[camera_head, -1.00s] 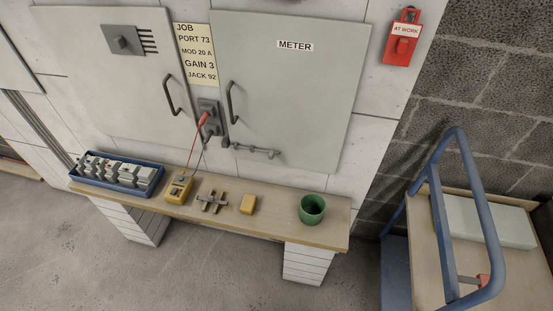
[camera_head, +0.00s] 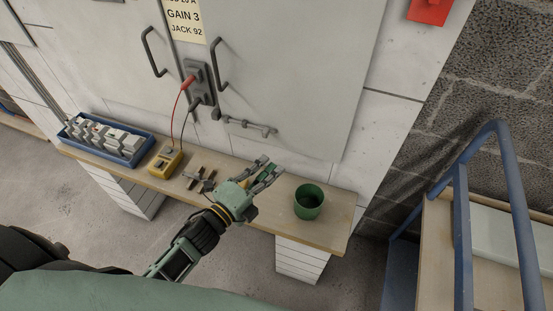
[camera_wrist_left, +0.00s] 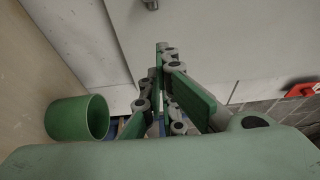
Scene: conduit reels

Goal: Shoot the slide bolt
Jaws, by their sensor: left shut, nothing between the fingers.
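The slide bolt (camera_head: 247,124) is a grey bar with brackets, mounted low on the right-hand METER cabinet door (camera_head: 300,70). My left gripper (camera_head: 268,171) has green and grey fingers. It is over the bench, below and right of the bolt and apart from it, left of the green cup. Its fingers are shut and empty; they also show in the left wrist view (camera_wrist_left: 165,75). A small grey fitting (camera_wrist_left: 150,4) shows at that view's top edge; I cannot tell if it is part of the bolt. My right gripper is not in view.
The bench (camera_head: 333,220) carries a green cup (camera_head: 308,202), a yellow meter (camera_head: 165,161), a grey cross-shaped part (camera_head: 200,178) and a blue tray (camera_head: 135,153) of grey blocks. A red lead runs to the grey door socket (camera_head: 200,83). A blue-railed cart (camera_head: 515,200) stands right.

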